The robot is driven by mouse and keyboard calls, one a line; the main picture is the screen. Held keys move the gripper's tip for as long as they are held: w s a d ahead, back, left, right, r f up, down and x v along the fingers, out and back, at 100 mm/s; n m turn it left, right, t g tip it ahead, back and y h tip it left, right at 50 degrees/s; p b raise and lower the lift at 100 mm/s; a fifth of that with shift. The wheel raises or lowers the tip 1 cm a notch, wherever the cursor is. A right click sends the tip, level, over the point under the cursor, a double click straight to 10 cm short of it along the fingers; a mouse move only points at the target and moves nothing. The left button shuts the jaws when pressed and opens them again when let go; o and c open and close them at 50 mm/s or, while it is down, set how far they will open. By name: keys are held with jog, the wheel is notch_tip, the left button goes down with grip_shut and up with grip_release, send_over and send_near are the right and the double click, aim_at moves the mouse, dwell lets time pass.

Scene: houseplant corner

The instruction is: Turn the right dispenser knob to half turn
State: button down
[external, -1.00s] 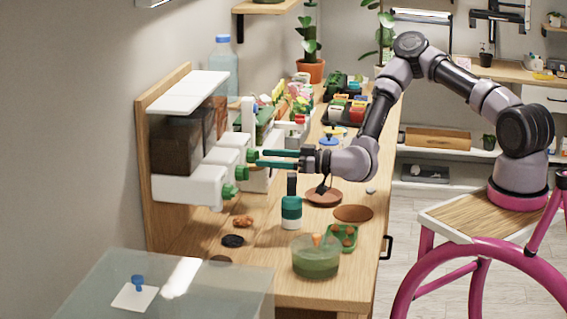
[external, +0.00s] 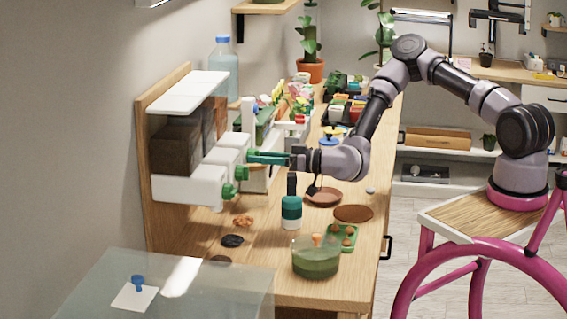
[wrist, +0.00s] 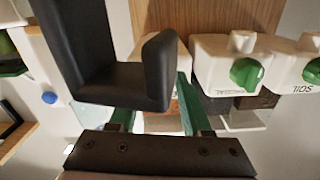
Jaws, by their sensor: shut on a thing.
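The dispenser (external: 187,187) is a wall unit with several dark bins and white outlets, each with a green knob. My gripper (external: 252,157) is at the farthest knob in the external view, the right one as my arm faces the unit, and its teal fingers are closed together around it. That knob is mostly hidden by the fingers, so its angle cannot be read. In the wrist view my gripper (wrist: 155,105) points at the outlet, but a dark bracket covers the held knob. The middle knob (wrist: 247,73) and near knob (wrist: 313,71) are free.
Below the arm, a teal-and-white bottle (external: 291,212), a green glass bowl (external: 316,262) and a brown saucer (external: 353,213) stand on the wooden bench. Flowers and small pots crowd the bench behind the gripper. A blue-capped bottle (external: 223,70) stands behind the dispenser.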

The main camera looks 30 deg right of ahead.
jog(key=shift+m, duration=0.7)
jog(key=shift+c, duration=1.8)
grip_release()
jog(key=v, duration=1.1)
jog(key=shift+w, duration=0.1)
